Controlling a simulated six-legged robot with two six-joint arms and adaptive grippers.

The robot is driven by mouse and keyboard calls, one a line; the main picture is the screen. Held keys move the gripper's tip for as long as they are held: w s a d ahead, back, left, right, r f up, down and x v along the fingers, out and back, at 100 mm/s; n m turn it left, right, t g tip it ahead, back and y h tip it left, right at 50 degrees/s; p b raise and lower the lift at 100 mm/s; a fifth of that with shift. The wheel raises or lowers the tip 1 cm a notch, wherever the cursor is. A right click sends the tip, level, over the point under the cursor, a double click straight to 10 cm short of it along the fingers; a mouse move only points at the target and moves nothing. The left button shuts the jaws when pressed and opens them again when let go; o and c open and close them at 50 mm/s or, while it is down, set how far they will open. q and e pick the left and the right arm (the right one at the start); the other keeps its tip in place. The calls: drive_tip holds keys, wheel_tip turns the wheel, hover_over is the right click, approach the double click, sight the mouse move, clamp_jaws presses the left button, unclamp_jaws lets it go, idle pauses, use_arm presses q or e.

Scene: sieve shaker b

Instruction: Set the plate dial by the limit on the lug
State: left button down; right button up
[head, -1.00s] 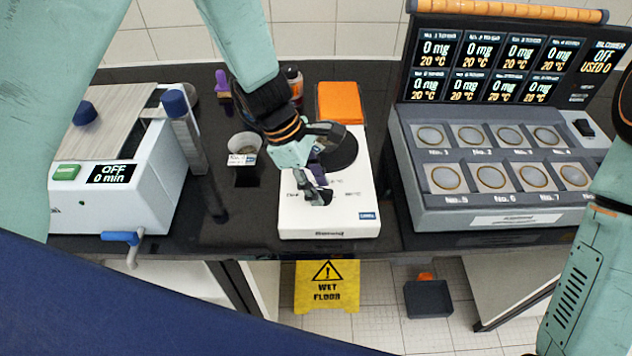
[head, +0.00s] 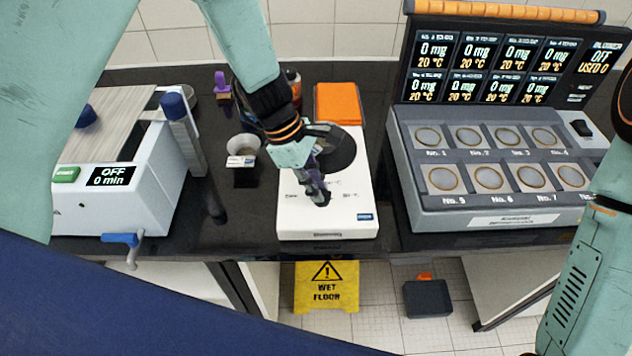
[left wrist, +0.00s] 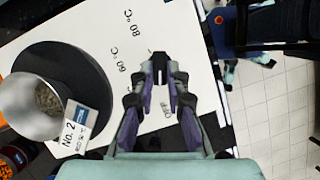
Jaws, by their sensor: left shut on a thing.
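The white hot plate (head: 300,222) with its round dark top (head: 340,152) stands mid-bench. My left gripper (head: 322,196) is over its front face, fingers shut on the small dark dial, which they mostly hide. In the left wrist view the gripper (left wrist: 160,72) closes on the dial beside printed 60 °C, 80 °C and OFF marks on the plate's face (left wrist: 95,25). My right gripper is out of view.
A white machine (head: 120,200) showing OFF, 0 min stands left. A grey console (head: 500,160) with several round cells and displays stands right. An orange block (head: 338,103) is behind the plate.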

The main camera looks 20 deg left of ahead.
use_arm(q)
drive_tip(key=shift+w+r+m+g+p, duration=0.1)
drive_tip(key=shift+m+g+p, duration=0.1)
drive_tip(key=shift+m+p, duration=0.3)
drive_tip(key=shift+w+r+m+g+p, duration=0.1)
drive_tip(key=shift+m+g+p, duration=0.1)
drive_tip(key=shift+m, duration=0.5)
drive_tip(key=shift+w+f+m+g, duration=0.15)
drive_tip(key=shift+m+g, duration=0.25)
drive_tip(key=shift+m, duration=0.4)
drive_tip(key=shift+w+d+m+g+y, duration=0.15)
drive_tip(key=shift+m+g+y, duration=0.2)
drive_tip(key=shift+m, duration=0.9)
drive_tip(key=shift+w+d+m+g+y, duration=0.15)
drive_tip(key=shift+m+g+y, duration=0.2)
drive_tip(key=shift+m, duration=0.9)
drive_tip(key=shift+a, duration=0.1)
drive_tip(key=c, duration=1.3)
unclamp_jaws()
drive_tip(key=shift+s, duration=0.1)
drive_tip(key=shift+c, duration=0.2)
drive_tip(key=v, duration=1.2)
